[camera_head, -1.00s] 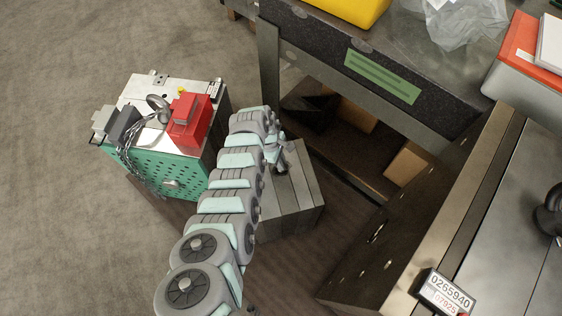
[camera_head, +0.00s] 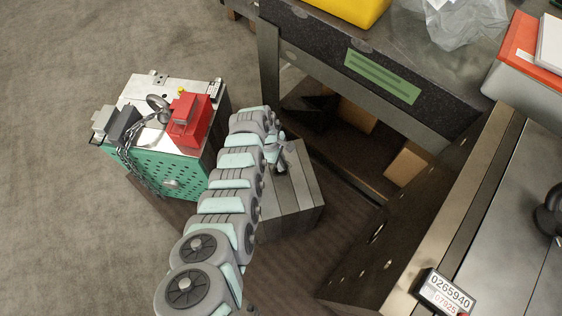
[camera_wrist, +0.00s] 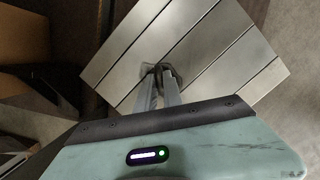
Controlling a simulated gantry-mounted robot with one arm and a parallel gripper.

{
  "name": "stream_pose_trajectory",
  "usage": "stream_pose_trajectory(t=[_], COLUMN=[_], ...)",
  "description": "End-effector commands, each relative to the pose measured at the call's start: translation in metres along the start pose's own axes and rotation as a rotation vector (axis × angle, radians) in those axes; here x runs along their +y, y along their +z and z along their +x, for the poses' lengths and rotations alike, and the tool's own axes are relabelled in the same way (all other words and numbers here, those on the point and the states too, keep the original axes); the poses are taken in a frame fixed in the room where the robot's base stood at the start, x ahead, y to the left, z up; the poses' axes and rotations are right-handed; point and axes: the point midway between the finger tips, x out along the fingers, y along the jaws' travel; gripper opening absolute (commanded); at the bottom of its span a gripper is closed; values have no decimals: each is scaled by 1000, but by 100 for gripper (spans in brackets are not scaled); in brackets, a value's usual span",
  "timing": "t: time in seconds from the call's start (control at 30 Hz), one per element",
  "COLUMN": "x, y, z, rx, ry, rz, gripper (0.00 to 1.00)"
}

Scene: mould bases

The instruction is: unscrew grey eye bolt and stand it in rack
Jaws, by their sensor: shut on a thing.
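My gripper (camera_wrist: 158,80) reaches down over a grey steel mould base (camera_wrist: 210,60) made of several plates. Its fingers are closed together near the edge of the block in the wrist view, shut on the grey eye bolt (camera_wrist: 151,69), of which only a small dark part shows at the fingertips. In the head view the mould base (camera_head: 298,195) stands on the floor beside my arm, and my gripper (camera_head: 280,168) is at its top. Whether the bolt is still in its hole cannot be seen. I cannot make out the rack with certainty.
A teal perforated box (camera_head: 150,165) stands to the left, with a red block (camera_head: 188,120), a ring and a chain on its top. Carpet at far left is clear.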

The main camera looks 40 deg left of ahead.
Motion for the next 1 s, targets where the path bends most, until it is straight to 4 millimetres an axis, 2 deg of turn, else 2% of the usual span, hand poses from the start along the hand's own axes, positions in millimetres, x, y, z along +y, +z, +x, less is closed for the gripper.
stream_pose_trajectory(t=[0.33, 1.0], x=[0, -2], y=[1, 3], z=[-3, -3], rx=[0, 2], ry=[9, 168], rz=[-36, -678], gripper=[0, 0])
